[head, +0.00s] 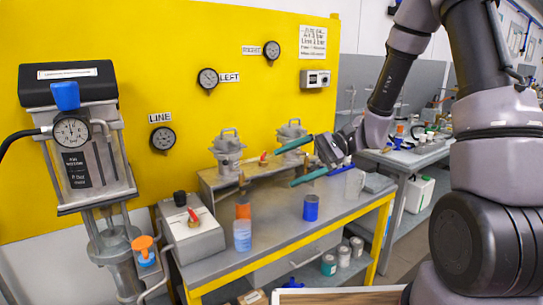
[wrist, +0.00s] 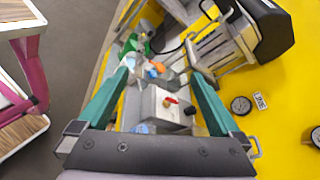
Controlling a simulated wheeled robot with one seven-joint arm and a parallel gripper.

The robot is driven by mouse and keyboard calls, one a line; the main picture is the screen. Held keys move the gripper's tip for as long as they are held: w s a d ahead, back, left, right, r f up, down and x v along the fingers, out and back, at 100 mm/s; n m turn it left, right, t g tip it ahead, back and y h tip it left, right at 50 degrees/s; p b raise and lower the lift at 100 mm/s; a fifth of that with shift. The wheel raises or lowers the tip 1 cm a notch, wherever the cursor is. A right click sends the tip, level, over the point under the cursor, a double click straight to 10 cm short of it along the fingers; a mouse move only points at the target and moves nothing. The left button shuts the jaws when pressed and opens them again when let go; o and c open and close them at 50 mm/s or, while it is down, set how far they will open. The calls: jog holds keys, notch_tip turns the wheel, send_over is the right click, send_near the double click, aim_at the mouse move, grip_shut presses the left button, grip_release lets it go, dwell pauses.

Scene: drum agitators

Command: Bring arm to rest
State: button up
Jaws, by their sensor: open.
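My gripper (head: 302,161) has two green fingers spread wide apart with nothing between them. In the head view it hangs in the air above the right part of the grey bench (head: 270,235), reached out from my arm at the right. In the wrist view my gripper (wrist: 155,95) frames a grey box (wrist: 158,108) with a red lever and a black knob, some distance beyond the fingertips. The same grey box (head: 194,240) stands at the bench's left end in the head view.
A yellow panel with gauges (head: 208,79) stands behind the bench. A pump unit (head: 85,150) stands at left. Two metal pots (head: 228,147), a spray bottle (head: 242,232) and a blue can (head: 311,208) are on the bench. A second bench (head: 395,160) stands at right.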

jog(key=s+d+r+n+t+h, duration=0.1)
jog(key=s+d+r+t+h, duration=0.3)
jog(key=d+r, duration=0.4)
jog(key=s+d+r+n+t+h, duration=0.1)
jog(key=s+d+r+t+h, duration=0.3)
jog(key=d+r+t+h, duration=0.3)
jog(key=d+r+h, duration=0.1)
jog(key=d+r, duration=0.1)
jog(key=d, duration=0.2)
jog(key=shift+s+d+n, duration=0.2)
jog(key=shift+d+n, duration=0.1)
jog(key=shift+n, duration=0.1)
